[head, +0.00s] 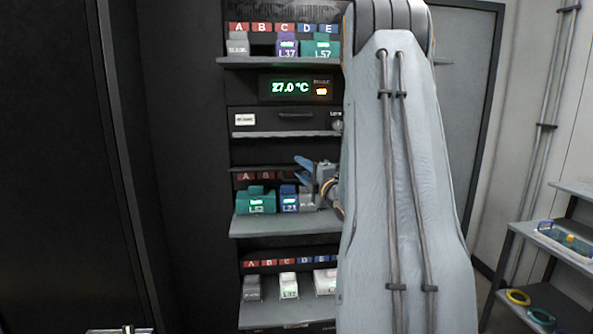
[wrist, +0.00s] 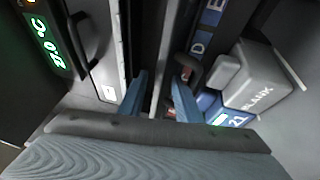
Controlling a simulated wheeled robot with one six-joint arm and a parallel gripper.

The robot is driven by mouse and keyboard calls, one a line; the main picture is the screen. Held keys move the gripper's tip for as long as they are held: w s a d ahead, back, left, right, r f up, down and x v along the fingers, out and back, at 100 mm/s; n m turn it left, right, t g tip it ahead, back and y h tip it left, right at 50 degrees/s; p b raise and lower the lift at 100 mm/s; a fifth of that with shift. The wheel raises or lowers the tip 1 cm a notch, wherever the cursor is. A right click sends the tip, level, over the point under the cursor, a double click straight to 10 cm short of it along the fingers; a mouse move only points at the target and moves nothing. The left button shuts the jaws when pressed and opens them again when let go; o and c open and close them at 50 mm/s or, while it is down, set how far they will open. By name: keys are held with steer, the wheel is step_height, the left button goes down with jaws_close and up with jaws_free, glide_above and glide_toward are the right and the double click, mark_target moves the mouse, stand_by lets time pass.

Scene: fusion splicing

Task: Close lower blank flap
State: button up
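My gripper (head: 304,169) is at the middle bay of the black rack, its two blue fingers pointing left in the head view. In the wrist view the gripper (wrist: 159,95) is open, with a clear gap between the fingers. A thin dark panel edge (wrist: 157,72), possibly the lower flap, runs between them; I cannot tell whether either finger touches it. A dark curved handle (wrist: 190,72) is beside the right finger. In the head view a thin dark ledge (head: 262,168) lies above the middle bay's letter labels. My arm hides the rack's right side.
A grey module marked BLANK (wrist: 257,84) and a blue module (wrist: 222,115) stand close to the right finger. In the head view a teal module (head: 256,203) stands on the middle shelf. The temperature display (head: 297,88) is above. A side shelf (head: 545,236) stands at right.

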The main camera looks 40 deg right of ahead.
steer(key=shift+s+a+f+b, duration=0.1)
steer(key=shift+s+f+b, duration=0.55)
steer(key=shift+s+f, duration=0.4)
steer(key=shift+s+a+f+b, duration=0.15)
steer(key=shift+s+f+b, duration=0.6)
steer(key=shift+s, duration=0.55)
steer(key=shift+s+a+f+b, duration=0.1)
steer(key=shift+s+f+b, duration=0.5)
steer(key=shift+s+f, duration=0.5)
steer(key=shift+r, duration=0.1)
steer(key=shift+b, duration=0.3)
steer(key=b+v, duration=0.3)
steer(key=v, duration=0.5)
